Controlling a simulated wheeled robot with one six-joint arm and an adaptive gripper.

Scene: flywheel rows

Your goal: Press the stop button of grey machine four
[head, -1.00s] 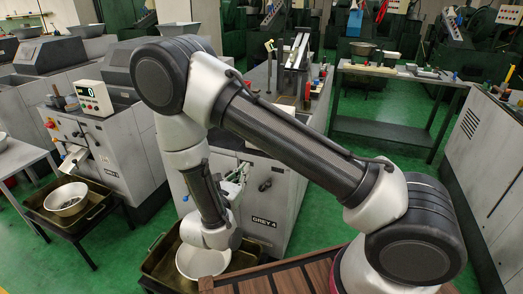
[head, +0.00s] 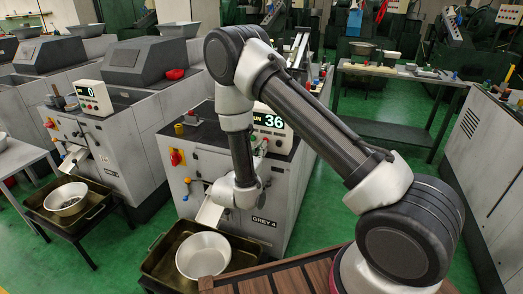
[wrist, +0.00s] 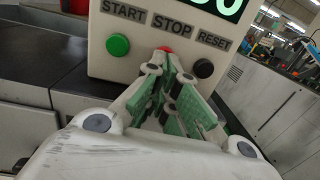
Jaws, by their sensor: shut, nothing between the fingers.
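Grey machine four (head: 210,165), labelled GREY 4, stands in the middle of the head view. Its control box (head: 272,118) shows a green 36, partly behind my arm. In the wrist view the box (wrist: 100,65) fills the upper middle, with a green START button (wrist: 118,45), a red stop button (wrist: 163,49) and a black RESET button (wrist: 203,68). My gripper (wrist: 168,62) is shut and empty, its tips in front of the stop button and hiding most of it. I cannot tell whether they touch it. The fingers are hidden in the head view.
A white bowl (head: 203,256) sits in a brown tray (head: 160,262) below the machine. Another grey machine (head: 95,150) with its own display stands to the left. A grey workbench (head: 400,72) stands behind right. Green floor (head: 330,190) lies open on the right.

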